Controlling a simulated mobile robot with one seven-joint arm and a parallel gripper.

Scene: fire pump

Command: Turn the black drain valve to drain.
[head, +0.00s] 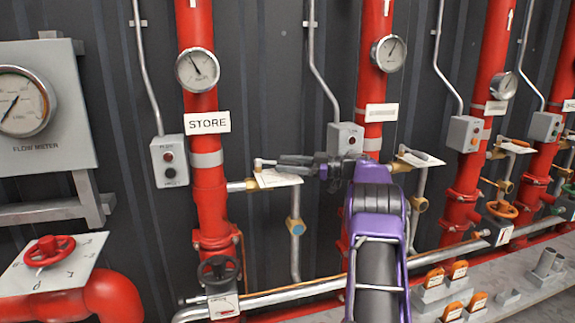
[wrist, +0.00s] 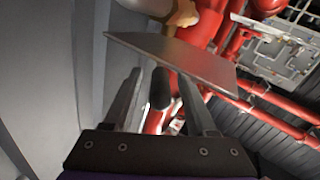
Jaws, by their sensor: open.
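The valve with the label plate (head: 275,178) sits on a brass branch to the right of the STORE riser (head: 207,110). My gripper (head: 290,162) reaches it from the right, just above the plate. In the wrist view, a dark rounded handle end (wrist: 160,88), apparently the black drain valve's lever, lies between the two fingers of my gripper (wrist: 157,100). The fingers are open, one on each side of it. I cannot tell if they touch it. The plate (wrist: 180,62) crosses beyond the fingertips and hides part of the valve. Its markings are unreadable.
A black handwheel (head: 218,268) sits low on the STORE riser. A grey switch box (head: 169,161) is left of the riser, and another box (head: 345,139) is above my arm. A drain pipe (head: 296,250) hangs below the valve. More red risers stand to the right.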

